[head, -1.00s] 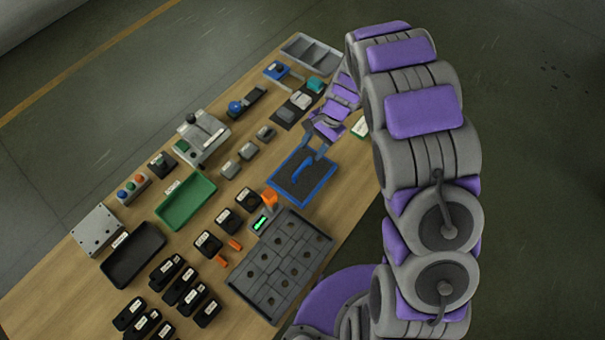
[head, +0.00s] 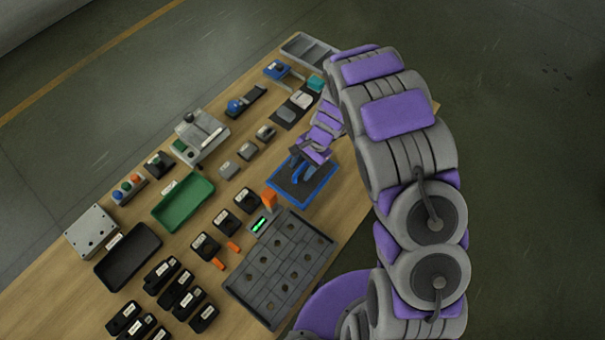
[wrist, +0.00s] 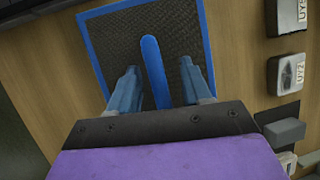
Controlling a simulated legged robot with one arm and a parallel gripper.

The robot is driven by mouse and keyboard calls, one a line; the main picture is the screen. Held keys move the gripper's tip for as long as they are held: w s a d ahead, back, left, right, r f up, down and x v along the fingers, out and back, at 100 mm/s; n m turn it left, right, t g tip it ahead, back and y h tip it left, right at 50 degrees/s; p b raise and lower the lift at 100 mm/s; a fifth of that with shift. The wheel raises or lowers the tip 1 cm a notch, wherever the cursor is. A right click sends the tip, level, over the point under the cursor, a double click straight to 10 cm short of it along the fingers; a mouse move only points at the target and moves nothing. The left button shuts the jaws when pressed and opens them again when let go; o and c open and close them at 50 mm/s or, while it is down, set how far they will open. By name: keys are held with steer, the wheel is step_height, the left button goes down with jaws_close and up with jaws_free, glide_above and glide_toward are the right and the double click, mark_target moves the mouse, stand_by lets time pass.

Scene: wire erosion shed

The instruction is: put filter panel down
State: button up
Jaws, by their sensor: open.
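The filter panel (head: 317,195) is a dark mesh square with a blue frame and a blue bar handle across its middle. It lies flat on the wooden table, right of centre in the head view. In the wrist view the filter panel (wrist: 109,32) fills the upper middle, with its blue handle upright in the picture. My gripper (wrist: 163,82) is open, one finger on each side of the handle, with gaps showing on both sides. In the head view my gripper (head: 299,170) is over the panel and hides its upper part.
A grey tray with round holes (head: 278,300) stands just below the panel, with an orange block (head: 269,199) at its upper corner. Small grey boxes (head: 247,150) lie to the upper left. A green tray (head: 183,203) and black battery-like blocks (head: 180,288) are further left.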

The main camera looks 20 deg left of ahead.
jaws_close()
stand_by(0.3)
stand_by(0.3)
